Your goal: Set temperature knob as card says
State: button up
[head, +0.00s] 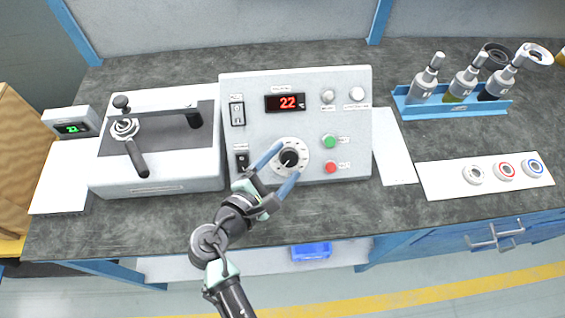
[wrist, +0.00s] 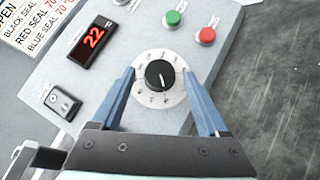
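The temperature knob (head: 289,158) is a black round knob on a white dial on the grey control panel (head: 350,110). In the wrist view the knob (wrist: 159,75) sits between my two blue fingers, with a gap on each side. My gripper (head: 288,161) is open; whether the fingertips touch the dial is unclear. The red display (head: 287,102) reads 22, also in the wrist view (wrist: 93,37). A card (wrist: 38,22) shows partly at the wrist view's top left, with lines for black, red and blue seal; the red and blue lines show 70, cut at the edge.
A green button (head: 328,141) and a red button (head: 331,168) are close to the right of the knob. A machine with a lever (head: 150,175) stands left; a blue rack (head: 455,108) stands right.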

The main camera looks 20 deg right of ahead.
grip_shut()
jog(key=shift+r+m+g+p, duration=0.15)
jog(key=shift+m+g+p, duration=0.15)
jog(key=m, duration=0.1)
jog(key=g+p, duration=0.1)
jog(key=m+p, duration=0.1)
jog(key=shift+w+a+r+m+g, duration=0.1)
jog(key=shift+w+r+m+g, duration=0.2)
jog(key=shift+g, duration=0.1)
jog(key=shift+m+g+y+p, duration=0.4)
jog(key=shift+m+g+p, duration=0.55)
jog(key=shift+m, duration=0.25)
jog(key=shift+w+m+g+p, duration=0.1)
jog(key=shift+m+g+p, duration=0.2)
jog(key=shift+m, duration=0.2)
jog(key=shift+f+y, duration=0.1)
jog(key=shift+y, duration=0.2)
jog(key=shift+o, duration=0.3)
grip_release()
